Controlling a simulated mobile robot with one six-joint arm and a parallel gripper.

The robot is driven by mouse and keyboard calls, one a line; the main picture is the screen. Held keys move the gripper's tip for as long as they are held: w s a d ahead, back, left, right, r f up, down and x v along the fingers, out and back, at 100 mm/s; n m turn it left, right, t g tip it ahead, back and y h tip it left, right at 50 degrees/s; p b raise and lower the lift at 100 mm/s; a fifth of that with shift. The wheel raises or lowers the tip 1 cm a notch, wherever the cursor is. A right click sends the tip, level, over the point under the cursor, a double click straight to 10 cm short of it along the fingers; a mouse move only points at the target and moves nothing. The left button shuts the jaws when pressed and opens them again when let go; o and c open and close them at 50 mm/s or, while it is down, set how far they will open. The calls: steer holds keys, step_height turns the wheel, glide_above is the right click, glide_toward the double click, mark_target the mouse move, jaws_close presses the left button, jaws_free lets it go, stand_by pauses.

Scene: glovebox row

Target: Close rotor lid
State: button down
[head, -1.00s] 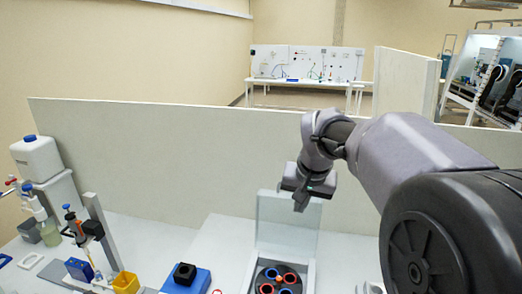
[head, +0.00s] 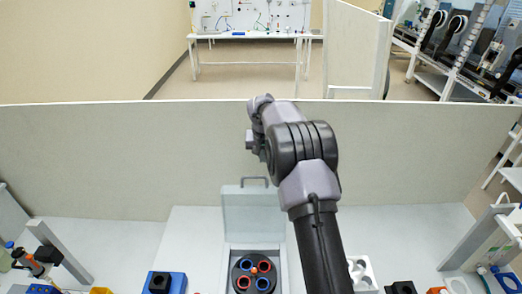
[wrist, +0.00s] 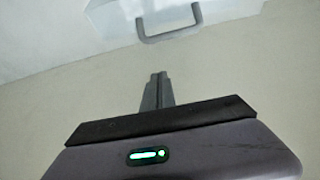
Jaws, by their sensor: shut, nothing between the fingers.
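The rotor lid (head: 253,215) is a pale, translucent panel standing upright and open at the back of the centrifuge. A grey handle (head: 254,181) sits on its top edge. Below it is the dark round rotor (head: 254,273) with red and blue rings, uncovered. In the wrist view the lid (wrist: 110,18) and its handle (wrist: 168,36) show at the top. My gripper (wrist: 158,77) has its fingers together and empty, apart from the handle. In the head view my wrist is above the lid; the fingertips are hidden there.
A low beige partition (head: 120,160) runs behind the bench, close to the lid and my wrist. A blue block (head: 166,282) stands left of the centrifuge. A white holder (head: 362,272) and a black block (head: 401,287) are to the right. Bare bench shows at both sides.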

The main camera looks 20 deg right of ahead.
steer(key=f, duration=0.1)
steer(key=s+f, duration=0.1)
steer(key=f, duration=0.1)
steer(key=s+a+f+p, duration=0.1)
steer(key=shift+f, duration=0.25)
steer(key=shift+w, duration=0.1)
